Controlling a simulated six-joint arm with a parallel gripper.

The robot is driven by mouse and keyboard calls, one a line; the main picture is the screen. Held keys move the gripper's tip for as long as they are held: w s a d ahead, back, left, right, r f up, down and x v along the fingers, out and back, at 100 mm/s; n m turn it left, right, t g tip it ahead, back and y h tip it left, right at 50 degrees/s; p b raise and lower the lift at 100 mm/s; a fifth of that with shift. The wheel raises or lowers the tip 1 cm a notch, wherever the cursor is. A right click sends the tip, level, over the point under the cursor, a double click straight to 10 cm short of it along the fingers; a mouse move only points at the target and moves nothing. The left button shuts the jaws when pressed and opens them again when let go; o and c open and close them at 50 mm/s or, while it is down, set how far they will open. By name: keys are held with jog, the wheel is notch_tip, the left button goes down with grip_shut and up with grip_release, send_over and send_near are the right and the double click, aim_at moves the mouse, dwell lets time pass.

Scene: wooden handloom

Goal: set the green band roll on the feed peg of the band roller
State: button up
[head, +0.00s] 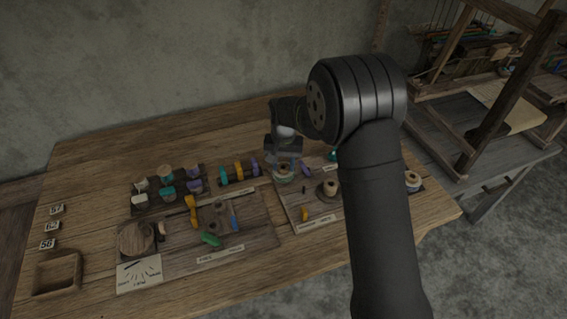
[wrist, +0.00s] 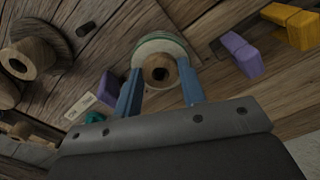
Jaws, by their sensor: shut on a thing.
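My gripper (wrist: 160,84) has its two blue fingers shut on the green band roll (wrist: 160,42), one on each side of its pale wooden core. The roll has a pale green rim and a dark hole in the middle. In the head view my gripper (head: 284,158) points down over the right-hand board, with the roll (head: 284,176) just below it. I cannot tell whether the roll touches the board or a peg. I cannot make out the feed peg of the band roller; the roll or my arm may hide it.
The labelled right-hand board (head: 315,222) carries a wooden spool (head: 330,187), and another spool (head: 413,180) stands right of my arm. Purple (wrist: 240,54) and yellow (wrist: 292,24) pieces lie near the roll. A rack of coloured spools (head: 167,188) stands left.

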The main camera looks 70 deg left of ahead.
jog(key=shift+f, duration=0.2)
jog(key=o, duration=1.3)
jog(key=shift+r, duration=0.1)
jog(key=shift+r, duration=3.45)
jog(key=shift+f, duration=0.1)
notch_tip(320, 180, down, 7)
jog(key=shift+r, duration=0.1)
jog(key=shift+r, duration=0.1)
